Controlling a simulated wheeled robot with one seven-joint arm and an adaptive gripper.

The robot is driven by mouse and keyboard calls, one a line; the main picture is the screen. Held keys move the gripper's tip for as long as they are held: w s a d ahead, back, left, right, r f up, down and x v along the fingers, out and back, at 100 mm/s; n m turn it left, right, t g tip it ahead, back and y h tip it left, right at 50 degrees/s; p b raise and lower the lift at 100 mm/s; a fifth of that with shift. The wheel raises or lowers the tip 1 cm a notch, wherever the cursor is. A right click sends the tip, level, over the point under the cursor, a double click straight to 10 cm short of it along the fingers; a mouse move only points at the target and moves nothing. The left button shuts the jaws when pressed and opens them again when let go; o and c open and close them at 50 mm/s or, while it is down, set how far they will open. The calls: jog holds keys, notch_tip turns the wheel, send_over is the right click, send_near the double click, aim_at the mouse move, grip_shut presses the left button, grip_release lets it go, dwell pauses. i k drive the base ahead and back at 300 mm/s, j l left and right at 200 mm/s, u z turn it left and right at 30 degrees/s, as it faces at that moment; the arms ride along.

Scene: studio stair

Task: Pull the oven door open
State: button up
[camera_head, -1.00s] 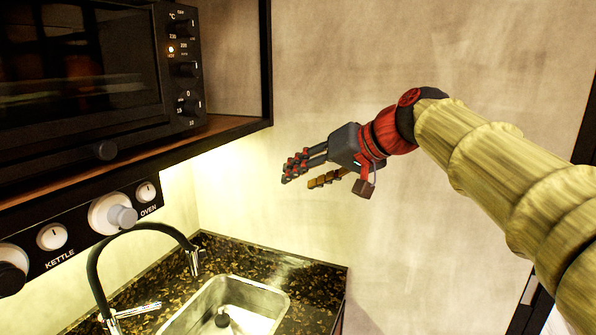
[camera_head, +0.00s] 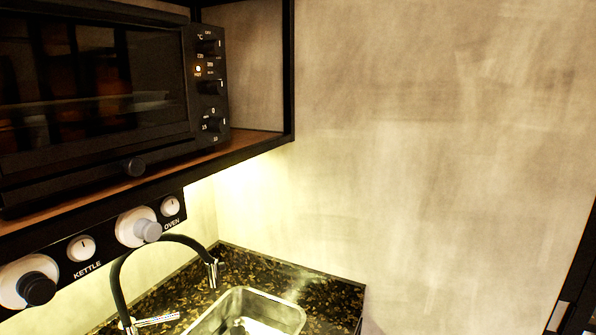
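The black oven (camera_head: 212,128) stands on a wooden shelf at the upper left. Its dark glass door (camera_head: 95,85) looks shut and faces me. Several control knobs and a small lit lamp (camera_head: 198,69) are on the panel right of the door. The top left of the oven is cut by the picture edge. My gripper and arm are not in view.
The shelf (camera_head: 262,137) has a black frame with an upright at its right. Below are a panel with sockets and switches (camera_head: 82,249), a black tap (camera_head: 122,275), a steel sink (camera_head: 270,310) and a dark speckled counter (camera_head: 325,290). The wall (camera_head: 430,150) to the right is bare.

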aim_at(107, 11)
jog(key=u, duration=1.55)
